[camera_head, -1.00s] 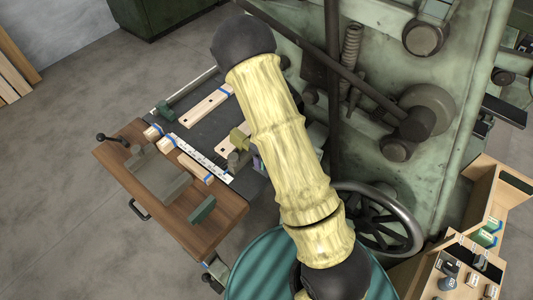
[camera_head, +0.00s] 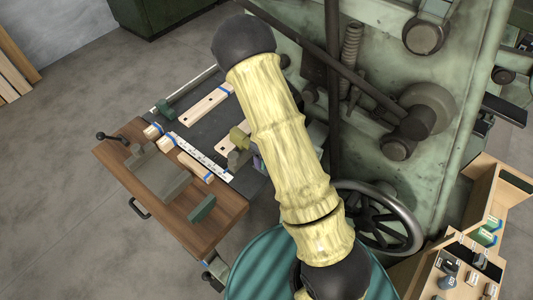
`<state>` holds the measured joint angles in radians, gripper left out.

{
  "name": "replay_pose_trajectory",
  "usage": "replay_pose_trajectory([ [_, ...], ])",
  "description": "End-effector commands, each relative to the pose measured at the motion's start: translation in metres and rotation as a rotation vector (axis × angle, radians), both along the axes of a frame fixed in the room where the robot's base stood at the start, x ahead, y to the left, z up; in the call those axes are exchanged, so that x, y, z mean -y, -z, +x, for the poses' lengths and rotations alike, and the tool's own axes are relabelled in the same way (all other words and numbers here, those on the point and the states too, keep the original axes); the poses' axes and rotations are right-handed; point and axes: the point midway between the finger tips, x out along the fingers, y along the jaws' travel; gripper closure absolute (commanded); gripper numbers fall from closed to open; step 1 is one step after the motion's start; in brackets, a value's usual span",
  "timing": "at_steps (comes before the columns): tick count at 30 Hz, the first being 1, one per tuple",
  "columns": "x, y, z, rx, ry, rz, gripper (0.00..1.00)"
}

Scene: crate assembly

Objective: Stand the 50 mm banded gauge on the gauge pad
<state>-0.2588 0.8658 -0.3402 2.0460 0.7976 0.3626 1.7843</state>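My yellow-sleeved arm crosses the middle of the view and hides much of the bench behind it. A small grey part (camera_head: 237,159) shows at the arm's left edge, below a dull yellow piece; it may be my gripper, but its fingers cannot be made out. Several small dark and grey pieces with white labels (camera_head: 447,281) stand in a wooden rack (camera_head: 425,288) at the lower right. I cannot tell which, if any, is the 50 mm banded gauge. I cannot pick out the gauge pad.
A wooden bench (camera_head: 222,229) at left carries a grey vise-like block (camera_head: 160,175), a white scale strip (camera_head: 200,157) and wooden pieces with blue bands (camera_head: 205,105). A large green machine with a handwheel (camera_head: 415,225) stands at right.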

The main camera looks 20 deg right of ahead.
Motion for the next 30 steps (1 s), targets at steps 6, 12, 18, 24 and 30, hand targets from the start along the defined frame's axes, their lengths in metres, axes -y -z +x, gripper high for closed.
replay_pose_trajectory([
  [6,-0.001,0.000,0.000,0.001,-0.001,0.001,0.63],
  [12,-0.001,0.000,0.000,0.001,-0.001,0.001,0.02],
  [18,-0.001,0.000,0.000,-0.001,-0.001,-0.001,0.02],
  [24,-0.001,-0.009,0.000,0.000,-0.001,0.000,0.02],
  [30,-0.002,-0.023,0.000,0.000,-0.003,0.000,0.02],
])
